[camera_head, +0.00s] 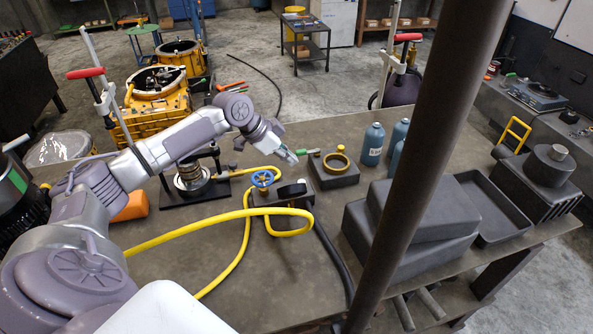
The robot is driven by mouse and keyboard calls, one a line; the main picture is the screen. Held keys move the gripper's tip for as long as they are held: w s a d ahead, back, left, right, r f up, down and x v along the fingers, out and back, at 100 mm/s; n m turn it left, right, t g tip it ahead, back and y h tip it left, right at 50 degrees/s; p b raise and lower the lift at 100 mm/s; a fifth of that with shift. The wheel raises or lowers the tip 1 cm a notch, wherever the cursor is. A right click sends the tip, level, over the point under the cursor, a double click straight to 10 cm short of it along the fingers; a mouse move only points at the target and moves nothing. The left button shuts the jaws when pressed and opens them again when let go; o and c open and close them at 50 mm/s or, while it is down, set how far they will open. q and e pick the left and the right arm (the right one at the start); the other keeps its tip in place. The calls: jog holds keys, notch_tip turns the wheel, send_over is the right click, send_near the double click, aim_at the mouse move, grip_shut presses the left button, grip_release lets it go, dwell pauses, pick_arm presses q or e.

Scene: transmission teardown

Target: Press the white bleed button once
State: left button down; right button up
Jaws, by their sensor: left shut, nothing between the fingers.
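My left arm reaches in from the left over the workbench. Its gripper (289,156) is shut and empty, pointing to the right and down. It is above the bench, behind a dark block (268,199) with a blue handwheel valve (263,178). A small dark box with a brass ring (336,163) is to the right of the fingertips. I cannot tell whether the fingers touch anything. My right gripper is not in view.
A yellow hose (179,232) loops across the bench to the block. Blue-grey bottles (372,146) stand right of the brass ring. Grey cases (401,240) and a dark tray (526,229) fill the right side. A dark post (422,130) crosses the view.

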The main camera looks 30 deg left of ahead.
pick_arm(q)
jog(key=b+v, duration=0.1)
jog(key=v, duration=0.3)
jog(key=shift+a+r, duration=0.1)
jog(key=shift+r, duration=0.05)
dwell(0.7)
